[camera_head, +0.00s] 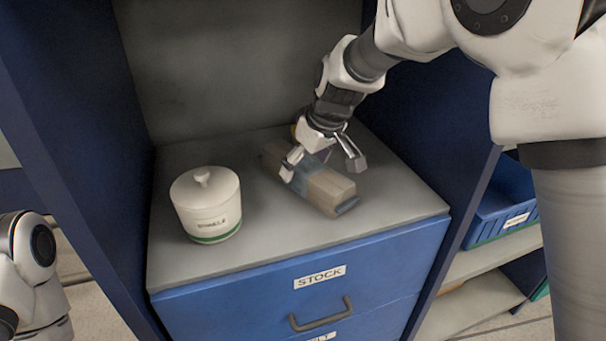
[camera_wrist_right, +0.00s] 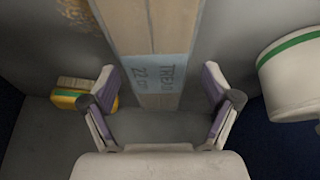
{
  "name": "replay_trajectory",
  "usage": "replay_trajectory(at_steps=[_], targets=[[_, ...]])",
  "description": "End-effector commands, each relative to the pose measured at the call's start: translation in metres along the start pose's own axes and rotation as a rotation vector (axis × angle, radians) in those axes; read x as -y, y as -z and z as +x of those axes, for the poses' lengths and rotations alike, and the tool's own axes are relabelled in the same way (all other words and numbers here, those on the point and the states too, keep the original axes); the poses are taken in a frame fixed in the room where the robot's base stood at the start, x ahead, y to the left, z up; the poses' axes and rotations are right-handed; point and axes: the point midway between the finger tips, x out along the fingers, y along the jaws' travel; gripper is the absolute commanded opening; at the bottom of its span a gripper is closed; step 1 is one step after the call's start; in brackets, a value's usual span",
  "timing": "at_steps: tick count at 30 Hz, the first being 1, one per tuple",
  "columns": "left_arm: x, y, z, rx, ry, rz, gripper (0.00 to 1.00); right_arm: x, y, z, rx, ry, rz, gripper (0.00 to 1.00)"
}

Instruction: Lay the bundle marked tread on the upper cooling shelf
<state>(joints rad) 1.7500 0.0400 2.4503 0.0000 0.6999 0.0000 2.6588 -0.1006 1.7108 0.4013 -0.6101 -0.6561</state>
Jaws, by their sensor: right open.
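The bundle marked TREAD (camera_head: 331,190) is a block of pale wood slats with a blue-grey band, lying on the grey top above the drawer labelled STOCK. In the right wrist view the bundle (camera_wrist_right: 153,30) runs up from the middle, its band reading TREAD between the fingertips. My right gripper (camera_head: 322,166) is open over the bundle, its fingers on either side; in the wrist view (camera_wrist_right: 167,88) clear gaps show between fingers and band. Whether a finger touches the bundle is unclear. My left arm shows at the lower left, its gripper out of view. I cannot identify the upper cooling shelf.
A white lidded pot (camera_head: 206,205) with a green stripe stands left of the bundle. A small yellow item (camera_wrist_right: 72,94) lies by the left finger in the wrist view. Blue cabinet walls close both sides. A blue bin (camera_head: 503,205) sits on a shelf at the right.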

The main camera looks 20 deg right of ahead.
Motion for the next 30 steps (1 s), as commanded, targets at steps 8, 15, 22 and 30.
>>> replay_trajectory(at_steps=[8, 15, 22, 30], targets=[[0.0, 0.0, 0.008, 0.0, 0.0, 0.0, 0.83, -0.003, 0.002, 0.036, 0.001, -0.001, -0.001, 0.88], [0.0, 0.0, 0.007, 0.0, 0.0, 0.0, 0.83, -0.003, 0.002, 0.035, 0.001, -0.001, 0.0, 0.56], [0.0, 0.0, 0.007, 0.0, 0.0, 0.0, 0.83, -0.003, 0.002, 0.035, 0.001, -0.001, 0.0, 0.0], [0.0, 0.0, 0.005, 0.0, 0.0, 0.0, 0.83, -0.003, 0.003, 0.033, 0.002, 0.0, 0.001, 0.0]])
